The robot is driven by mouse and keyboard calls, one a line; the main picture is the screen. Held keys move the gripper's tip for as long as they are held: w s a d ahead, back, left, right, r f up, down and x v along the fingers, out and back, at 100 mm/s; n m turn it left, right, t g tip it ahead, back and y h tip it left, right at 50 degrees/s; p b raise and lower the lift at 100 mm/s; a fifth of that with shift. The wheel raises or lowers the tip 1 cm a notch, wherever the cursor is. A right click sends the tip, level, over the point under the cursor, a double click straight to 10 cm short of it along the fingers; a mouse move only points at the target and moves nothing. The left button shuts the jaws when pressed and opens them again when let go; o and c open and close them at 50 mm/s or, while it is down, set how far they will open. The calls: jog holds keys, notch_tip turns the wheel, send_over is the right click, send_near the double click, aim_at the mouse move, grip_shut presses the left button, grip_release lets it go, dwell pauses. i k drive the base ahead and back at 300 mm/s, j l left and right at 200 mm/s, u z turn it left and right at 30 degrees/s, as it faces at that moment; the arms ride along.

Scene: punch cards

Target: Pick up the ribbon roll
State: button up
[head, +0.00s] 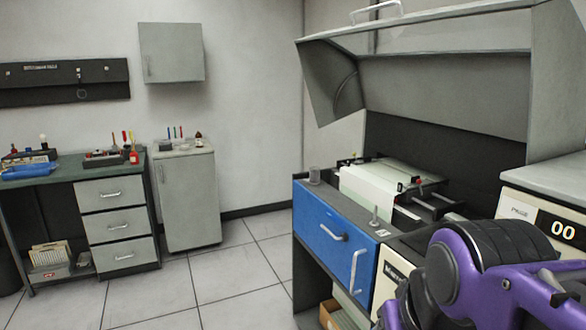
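No object is clearly recognisable as the ribbon roll. My purple and black arm reaches in at the lower right, in front of the machine. My gripper is not visible, so its state and anything in it are hidden.
The machine's grey hood (440,80) is raised above a paper feed (372,185). A green-topped desk (60,172) with tools and drawers stands at the left, beside a grey cabinet (190,205). A wall cabinet (171,52) hangs above. The tiled floor (215,275) between is clear.

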aim_at(314, 173)
jog(key=k, duration=0.55)
jog(key=k+z, duration=0.1)
jog(key=z, duration=1)
jog(key=j+z, duration=0.15)
jog(key=z, duration=1)
jog(key=j, duration=1.05)
jog(key=i+j, duration=0.15)
jog(key=j, duration=2)
jog(key=i+j, duration=0.15)
jog(key=j, duration=0.9)
